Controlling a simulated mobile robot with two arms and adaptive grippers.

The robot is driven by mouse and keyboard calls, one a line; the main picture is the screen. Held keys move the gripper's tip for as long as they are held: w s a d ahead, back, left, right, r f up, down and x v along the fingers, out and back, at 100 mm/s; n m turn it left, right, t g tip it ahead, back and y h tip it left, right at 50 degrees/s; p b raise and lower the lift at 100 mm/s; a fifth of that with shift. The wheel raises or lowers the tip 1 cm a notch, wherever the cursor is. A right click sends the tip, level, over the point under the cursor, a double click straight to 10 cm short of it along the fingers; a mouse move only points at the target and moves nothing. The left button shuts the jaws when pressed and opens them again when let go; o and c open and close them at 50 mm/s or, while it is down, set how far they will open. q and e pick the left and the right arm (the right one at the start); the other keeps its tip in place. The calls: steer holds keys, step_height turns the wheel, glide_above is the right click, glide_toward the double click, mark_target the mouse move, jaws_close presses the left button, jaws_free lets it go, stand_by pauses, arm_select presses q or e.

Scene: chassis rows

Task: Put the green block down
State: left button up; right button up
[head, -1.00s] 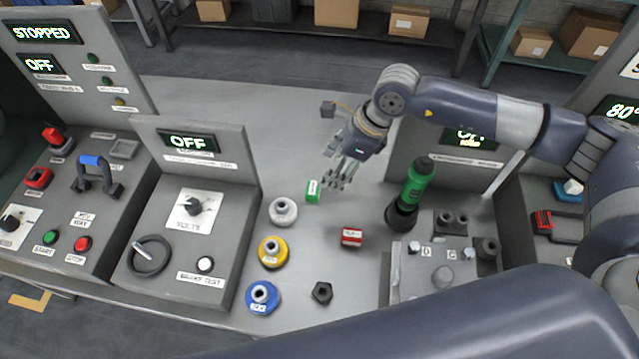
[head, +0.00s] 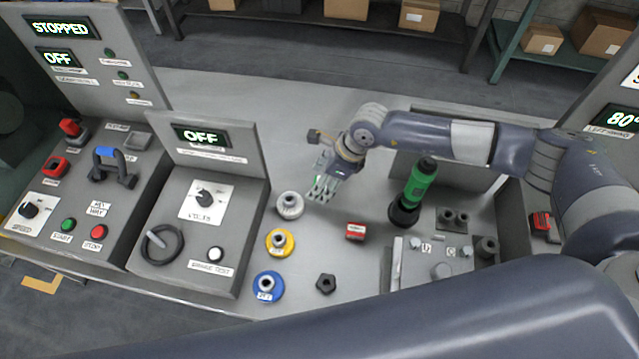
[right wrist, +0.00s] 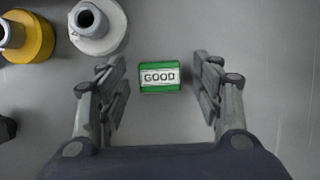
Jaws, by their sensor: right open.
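The green block (right wrist: 160,87), with a white label reading GOOD, lies on the grey table top (right wrist: 250,30) in the right wrist view. My right gripper (right wrist: 159,70) is open, with a finger on either side of the block and a clear gap on both sides. In the head view my right gripper (head: 324,190) is low over the table, and its fingers largely hide the block. My left gripper is not in view.
White (head: 290,206), yellow (head: 280,243) and blue (head: 267,287) round pieces stand left of the gripper. A red block (head: 355,232), a black nut (head: 326,284) and a green-and-black tool (head: 416,190) are nearby. An OFF panel (head: 215,140) stands at left.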

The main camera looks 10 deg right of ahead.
steer(key=c, duration=1.2)
steer(key=shift+r, duration=0.15)
